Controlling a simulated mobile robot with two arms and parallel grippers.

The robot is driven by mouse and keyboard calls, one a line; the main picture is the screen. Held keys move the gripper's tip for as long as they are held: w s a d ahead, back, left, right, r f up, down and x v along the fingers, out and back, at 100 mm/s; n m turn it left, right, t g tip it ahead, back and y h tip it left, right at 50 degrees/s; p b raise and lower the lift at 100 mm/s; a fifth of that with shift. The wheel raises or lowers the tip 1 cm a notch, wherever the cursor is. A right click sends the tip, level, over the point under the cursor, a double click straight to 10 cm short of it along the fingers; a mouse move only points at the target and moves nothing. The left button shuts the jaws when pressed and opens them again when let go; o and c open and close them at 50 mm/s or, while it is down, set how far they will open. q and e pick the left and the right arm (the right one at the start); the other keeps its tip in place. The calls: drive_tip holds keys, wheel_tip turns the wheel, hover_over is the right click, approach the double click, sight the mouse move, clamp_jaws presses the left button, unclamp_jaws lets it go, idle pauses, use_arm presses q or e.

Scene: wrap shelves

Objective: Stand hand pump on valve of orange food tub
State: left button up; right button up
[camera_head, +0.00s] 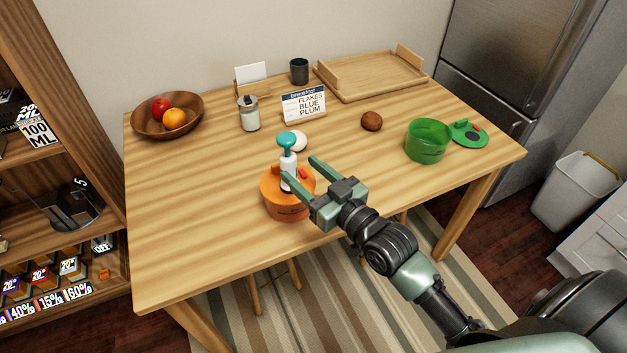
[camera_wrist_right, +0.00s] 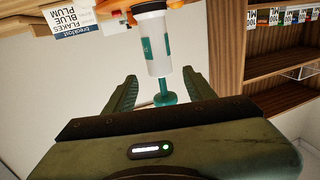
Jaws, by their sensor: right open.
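The orange food tub (camera_head: 286,205) stands near the front edge of the table, its lid on, with a red part (camera_head: 304,174) on the lid. The hand pump (camera_head: 287,160), white with a teal head, stands upright over the tub's lid. The pump also shows in the right wrist view (camera_wrist_right: 157,52), upside down there, between the fingers. My right gripper (camera_head: 298,172) is open, its fingers on either side of the pump with gaps visible in the wrist view (camera_wrist_right: 160,92). Whether the pump's base sits exactly on the valve is hidden. My left gripper is not in view.
A green tub (camera_head: 427,141) and its green lid (camera_head: 468,133) are at the right. A fruit bowl (camera_head: 143,123) and wooden tray (camera_head: 370,82) are farther back.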

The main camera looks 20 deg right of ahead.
drive_tip(key=shift+v, duration=1.5)
drive_tip(key=s+a+f+g+h, duration=0.1)
drive_tip(key=s+f+g+h, duration=0.1)
drive_tip(key=s+f+g, duration=0.7)
drive_tip(key=s+d+f+m+g+h, duration=0.1)
drive_tip(key=s+f+g+h, duration=0.1)
drive_tip(key=s+f, duration=0.4)
drive_tip(key=s+d+f+g+h, duration=0.1)
drive_tip(key=s+f+g, duration=0.25)
drive_tip(key=s, duration=0.45)
wheel_tip(320, 180, down, 26)
drive_tip(key=s, duration=0.2)
drive_tip(key=s+d+f+g, duration=0.1)
drive_tip(key=s+d+f, duration=0.2)
drive_tip(key=s+f, duration=1.2)
drive_tip(key=shift+s+f+g, duration=0.3)
drive_tip(key=shift+s+g, duration=0.05)
drive_tip(key=shift+s, duration=0.35)
